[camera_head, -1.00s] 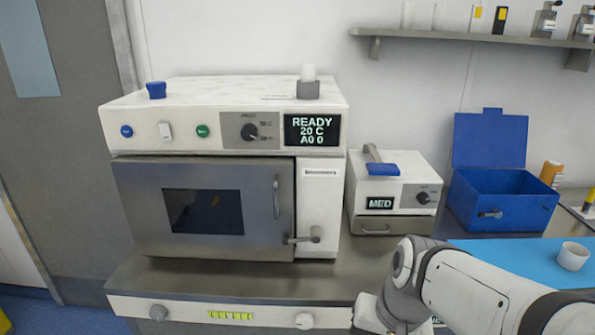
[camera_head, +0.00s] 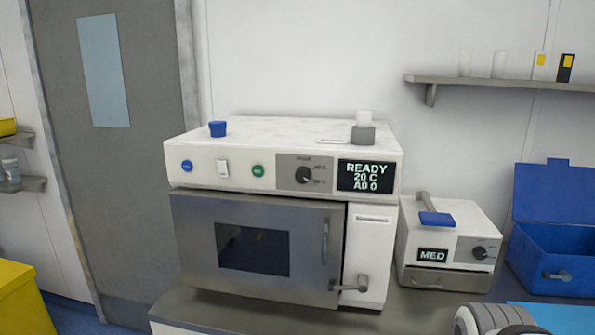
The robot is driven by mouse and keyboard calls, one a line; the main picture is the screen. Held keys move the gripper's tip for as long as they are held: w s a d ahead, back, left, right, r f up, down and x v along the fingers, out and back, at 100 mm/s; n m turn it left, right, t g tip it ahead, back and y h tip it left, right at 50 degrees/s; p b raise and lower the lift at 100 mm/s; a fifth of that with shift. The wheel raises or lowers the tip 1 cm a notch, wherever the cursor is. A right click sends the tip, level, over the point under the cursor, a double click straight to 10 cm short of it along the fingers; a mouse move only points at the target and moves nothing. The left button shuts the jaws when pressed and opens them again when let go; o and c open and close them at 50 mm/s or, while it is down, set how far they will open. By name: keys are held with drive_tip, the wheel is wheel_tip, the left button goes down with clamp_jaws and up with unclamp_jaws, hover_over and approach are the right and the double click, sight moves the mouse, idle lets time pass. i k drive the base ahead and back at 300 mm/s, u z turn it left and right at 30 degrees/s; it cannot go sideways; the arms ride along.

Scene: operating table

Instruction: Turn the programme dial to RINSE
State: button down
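The programme dial (camera_head: 304,175) is a small black knob on a grey plate on the white washer's (camera_head: 375,255) upper front panel. Its printed labels are too small to read. The display (camera_head: 366,176) to its right reads READY, 20 C, A0 0. The washer's steel door (camera_head: 255,245) looks shut, with a lever handle (camera_head: 350,286) at its lower right. A second black knob (camera_head: 480,253) is on the smaller white unit marked MED. Part of my arm shows at the bottom right edge, well below the dial. My gripper is out of view.
A blue button (camera_head: 187,166), a white switch (camera_head: 223,168) and a green button (camera_head: 257,171) sit left of the dial. An open blue box (camera_head: 550,262) stands at the right. A shelf (camera_head: 500,82) hangs above. Space before the washer panel is clear.

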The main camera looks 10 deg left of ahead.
sight(303, 174)
drive_tip(key=z, duration=0.05)
drive_tip(key=k, duration=1.15)
drive_tip(key=u, duration=0.35)
drive_tip(key=i, duration=0.6)
drive_tip(key=z, duration=0.3)
